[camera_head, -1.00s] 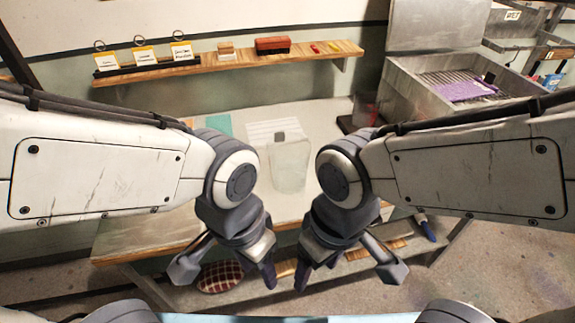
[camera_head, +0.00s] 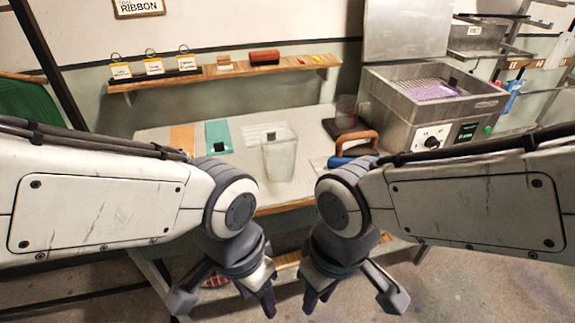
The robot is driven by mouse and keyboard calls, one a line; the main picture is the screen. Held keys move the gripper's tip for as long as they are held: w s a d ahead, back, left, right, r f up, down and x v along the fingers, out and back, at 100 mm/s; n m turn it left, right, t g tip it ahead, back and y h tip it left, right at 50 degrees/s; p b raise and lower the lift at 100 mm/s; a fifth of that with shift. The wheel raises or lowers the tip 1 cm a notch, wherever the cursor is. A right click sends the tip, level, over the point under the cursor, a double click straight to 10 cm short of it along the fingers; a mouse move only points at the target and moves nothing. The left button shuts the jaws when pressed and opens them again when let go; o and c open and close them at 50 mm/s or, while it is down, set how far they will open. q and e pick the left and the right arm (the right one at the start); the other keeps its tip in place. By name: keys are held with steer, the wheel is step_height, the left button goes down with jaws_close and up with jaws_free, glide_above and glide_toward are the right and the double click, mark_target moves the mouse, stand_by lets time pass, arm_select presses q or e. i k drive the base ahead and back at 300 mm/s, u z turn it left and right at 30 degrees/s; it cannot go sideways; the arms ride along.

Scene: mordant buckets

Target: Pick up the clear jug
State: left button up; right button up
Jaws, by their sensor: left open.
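The clear jug (camera_head: 279,160) stands upright on the pale bench top (camera_head: 240,185), near its front edge. It is see-through and empty-looking, and shows between my two arms. My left gripper (camera_head: 224,298) is open and empty, pointing down on the near side of the bench. My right gripper (camera_head: 352,297) is also open and empty, on the near side to the right. Both are apart from the jug and nearer to me than it is.
A teal card (camera_head: 218,133) and an orange sheet (camera_head: 182,138) lie left of the jug. A blue roller with a brown handle (camera_head: 357,146) lies to its right. A metal basin with a control panel (camera_head: 431,139) stands further right. A wall shelf (camera_head: 190,78) runs behind.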

mark_target(279, 146)
steer(key=z, duration=1.3)
steer(key=i, duration=1)
steer(key=u, duration=1.75)
